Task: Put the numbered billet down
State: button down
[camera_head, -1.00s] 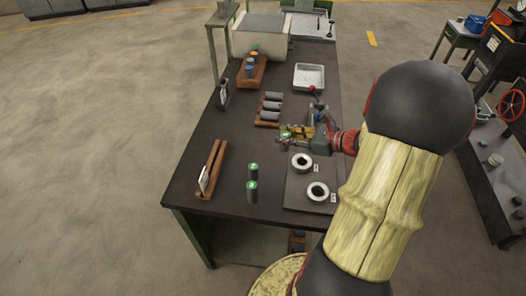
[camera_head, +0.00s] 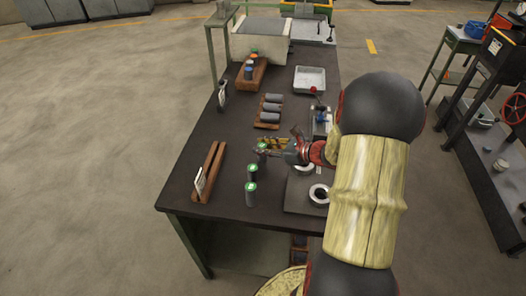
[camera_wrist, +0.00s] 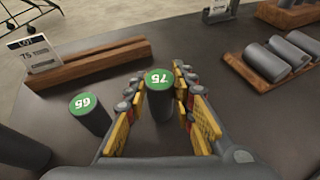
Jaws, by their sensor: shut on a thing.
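My gripper (camera_wrist: 162,110) is shut on a dark upright billet with a green top marked 75 (camera_wrist: 159,80). In the head view, my gripper (camera_head: 268,149) and the held billet (camera_head: 262,150) are over the middle of the dark table. I cannot tell whether the billet's foot touches the table. Two other green-topped billets (camera_head: 252,173) (camera_head: 250,194) stand nearer the front.
A wooden rack (camera_head: 267,125) with three lying grey billets is behind my gripper. A second rack (camera_head: 252,74) with coloured-top billets stands farther back. A white tray (camera_head: 310,79) is at back right.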

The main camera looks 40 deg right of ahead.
jog(key=shift+f, duration=0.2)
jog(key=shift+f, duration=0.1)
jog(key=c, duration=1.5)
grip_release()
